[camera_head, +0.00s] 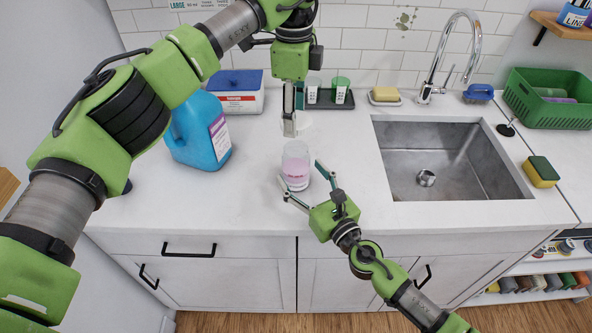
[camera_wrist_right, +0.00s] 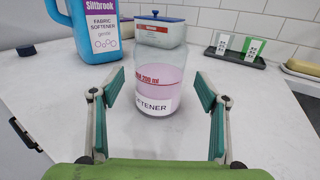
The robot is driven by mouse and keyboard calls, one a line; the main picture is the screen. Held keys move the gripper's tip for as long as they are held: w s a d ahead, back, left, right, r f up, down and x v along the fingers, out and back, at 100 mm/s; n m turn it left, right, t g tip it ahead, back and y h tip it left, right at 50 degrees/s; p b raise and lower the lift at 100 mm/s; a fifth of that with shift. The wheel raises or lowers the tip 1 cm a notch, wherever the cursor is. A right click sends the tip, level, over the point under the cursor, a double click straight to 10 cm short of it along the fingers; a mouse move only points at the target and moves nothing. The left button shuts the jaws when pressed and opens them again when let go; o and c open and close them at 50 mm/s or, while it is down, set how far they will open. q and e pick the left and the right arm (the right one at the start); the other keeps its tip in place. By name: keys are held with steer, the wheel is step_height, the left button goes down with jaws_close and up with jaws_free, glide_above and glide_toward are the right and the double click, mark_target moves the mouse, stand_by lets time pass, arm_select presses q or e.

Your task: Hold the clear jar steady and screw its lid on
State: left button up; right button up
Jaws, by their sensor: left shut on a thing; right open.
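The clear jar (camera_head: 296,166) stands upright on the counter, holding pink liquid below a red "200 ml" line. In the right wrist view the jar (camera_wrist_right: 155,88) shows a white "SOFTENER" label and no lid on top. My right gripper (camera_head: 301,174) is open in front of it, fingers spread either side of the jar. The fingers (camera_wrist_right: 158,92) show a gap on both sides. My left gripper (camera_head: 290,124) points down behind the jar in the head view, shut on a pale round disc (camera_head: 304,119), seemingly the lid, partly hidden by the fingers. Neither shows in the wrist view.
A blue softener jug (camera_head: 195,135) stands left of the jar. Behind are a white box with blue lid (camera_head: 238,98) and a dark tray with cups (camera_head: 325,104). The sink (camera_head: 455,160) is at the right. The counter right of the jar is clear.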

steer(key=shift+x, duration=1.45)
steer(key=c, duration=1.7)
arm_select(q)
glide_above(295, 154)
steer(key=shift+a+f, duration=0.1)
steer(key=shift+f, duration=2.4)
steer(key=shift+f, duration=0.15)
steer(key=shift+f, duration=0.75)
steer(key=shift+f, duration=0.6)
